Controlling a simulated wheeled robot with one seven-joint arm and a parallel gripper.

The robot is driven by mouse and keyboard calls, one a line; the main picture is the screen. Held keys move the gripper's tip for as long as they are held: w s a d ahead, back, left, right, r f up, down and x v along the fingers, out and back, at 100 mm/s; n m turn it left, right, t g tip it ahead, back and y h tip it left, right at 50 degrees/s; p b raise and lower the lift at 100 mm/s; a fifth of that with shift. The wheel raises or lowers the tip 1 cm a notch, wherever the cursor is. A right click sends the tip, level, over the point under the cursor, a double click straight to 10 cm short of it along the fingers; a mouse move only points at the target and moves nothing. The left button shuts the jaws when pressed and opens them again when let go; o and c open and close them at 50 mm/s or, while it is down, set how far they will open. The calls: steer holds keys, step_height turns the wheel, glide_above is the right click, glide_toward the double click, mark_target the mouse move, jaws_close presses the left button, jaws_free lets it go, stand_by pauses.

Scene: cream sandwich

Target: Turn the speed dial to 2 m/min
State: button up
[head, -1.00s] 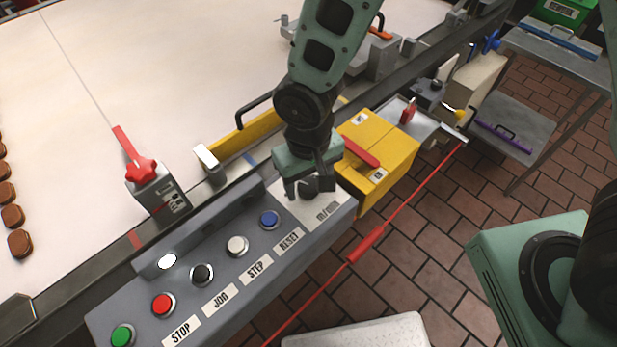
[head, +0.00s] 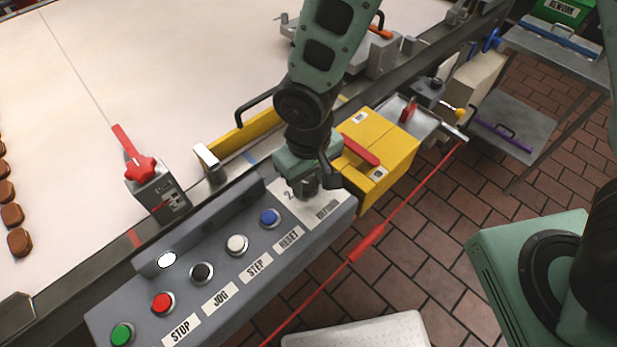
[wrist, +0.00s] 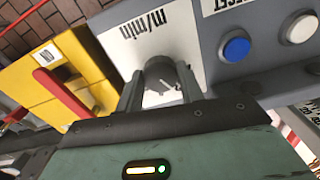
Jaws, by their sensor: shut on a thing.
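The speed dial (wrist: 163,73) is a dark round knob on the white plate marked m/min (wrist: 143,35) at the end of the grey control panel. In the wrist view my gripper (wrist: 160,88) has one finger on each side of the dial and is shut on it. In the head view my gripper (head: 309,187) is over the same plate (head: 322,212), and it hides most of the dial. A "2" shows on the plate just left of my gripper. I cannot tell which number the dial points at.
The blue RESET button (head: 269,218) sits close beside the plate, with white, black, red and green buttons further along. A yellow box with a red handle (head: 361,150) stands right beyond the panel. A red pull cord (head: 366,243) runs along the front.

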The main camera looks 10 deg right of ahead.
mark_target(308, 183)
steer(key=n, duration=0.6)
steer(key=shift+n, duration=0.3)
steer(key=shift+w, duration=0.1)
stand_by(0.4)
steer(key=o, duration=1)
steer(key=shift+r, duration=0.1)
step_height(308, 183, up, 17)
steer(key=shift+r+b, duration=0.15)
steer(key=shift+b, duration=0.2)
